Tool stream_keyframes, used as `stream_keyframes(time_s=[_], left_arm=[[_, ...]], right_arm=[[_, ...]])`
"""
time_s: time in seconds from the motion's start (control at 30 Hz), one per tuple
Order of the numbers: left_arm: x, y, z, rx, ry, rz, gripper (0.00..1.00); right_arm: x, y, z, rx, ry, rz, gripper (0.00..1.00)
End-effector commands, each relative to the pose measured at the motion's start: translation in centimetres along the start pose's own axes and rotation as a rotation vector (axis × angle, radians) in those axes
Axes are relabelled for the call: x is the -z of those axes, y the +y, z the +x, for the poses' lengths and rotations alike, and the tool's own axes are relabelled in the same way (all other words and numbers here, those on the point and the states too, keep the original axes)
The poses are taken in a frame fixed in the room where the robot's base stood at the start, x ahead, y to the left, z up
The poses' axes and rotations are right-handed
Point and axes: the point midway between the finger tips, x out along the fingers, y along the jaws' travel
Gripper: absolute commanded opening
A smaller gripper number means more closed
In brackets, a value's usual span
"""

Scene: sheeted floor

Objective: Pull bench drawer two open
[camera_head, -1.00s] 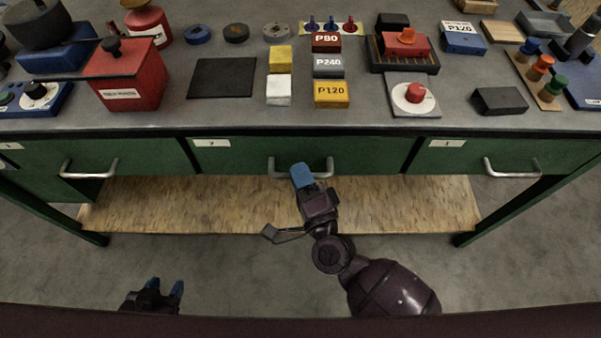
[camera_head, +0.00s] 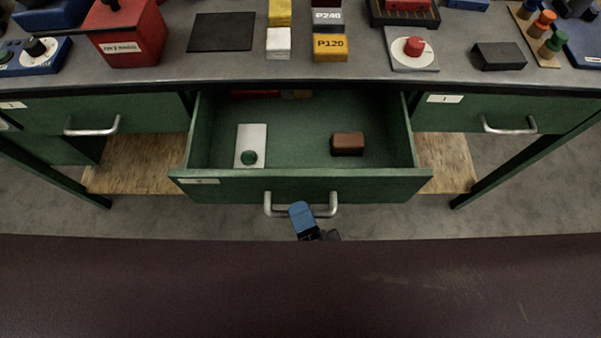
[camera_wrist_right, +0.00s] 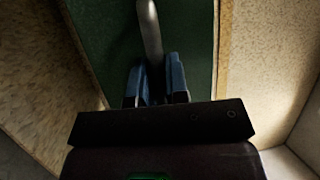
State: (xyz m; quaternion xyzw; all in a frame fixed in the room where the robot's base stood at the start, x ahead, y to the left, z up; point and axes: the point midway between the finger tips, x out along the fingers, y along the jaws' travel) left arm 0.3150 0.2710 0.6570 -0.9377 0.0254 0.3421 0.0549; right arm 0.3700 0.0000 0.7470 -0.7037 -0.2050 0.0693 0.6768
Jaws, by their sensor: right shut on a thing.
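The middle bench drawer (camera_head: 310,187) is green and stands well open. Inside it lie a white plate (camera_head: 251,140) with a green knob and a small brown block (camera_head: 347,143). Its silver bar handle (camera_head: 268,204) is on the front face. My right gripper (camera_head: 301,214) is at the handle, its blue fingertips around the bar. In the right wrist view the handle (camera_wrist_right: 150,35) runs down between the two blue fingers (camera_wrist_right: 157,82), which are shut on it. My left gripper is out of view in the head view.
The closed left drawer (camera_head: 100,112) and closed right drawer (camera_head: 480,114) flank the open one. A wooden lower shelf (camera_head: 135,165) shows beneath. The grey bench top (camera_head: 175,75) holds several blocks and tools. My dark body fills the bottom of the head view.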

Motion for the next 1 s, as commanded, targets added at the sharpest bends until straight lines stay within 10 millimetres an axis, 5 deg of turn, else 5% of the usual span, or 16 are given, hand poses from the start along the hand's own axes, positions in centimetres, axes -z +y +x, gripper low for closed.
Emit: stream_keyframes(time_s=[0.4, 0.97, 1.0], left_arm=[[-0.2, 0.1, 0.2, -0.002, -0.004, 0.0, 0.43], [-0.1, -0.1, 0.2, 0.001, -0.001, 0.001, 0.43], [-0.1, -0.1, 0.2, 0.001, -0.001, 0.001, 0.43]], right_arm=[[-2.5, -1.2, -6.0, -0.002, -0.002, 0.0, 0.0], [-2.9, -1.5, -6.8, 0.0, -0.002, 0.0, 0.0], [-2.9, -1.5, -6.8, 0.0, -0.002, 0.0, 0.21]])
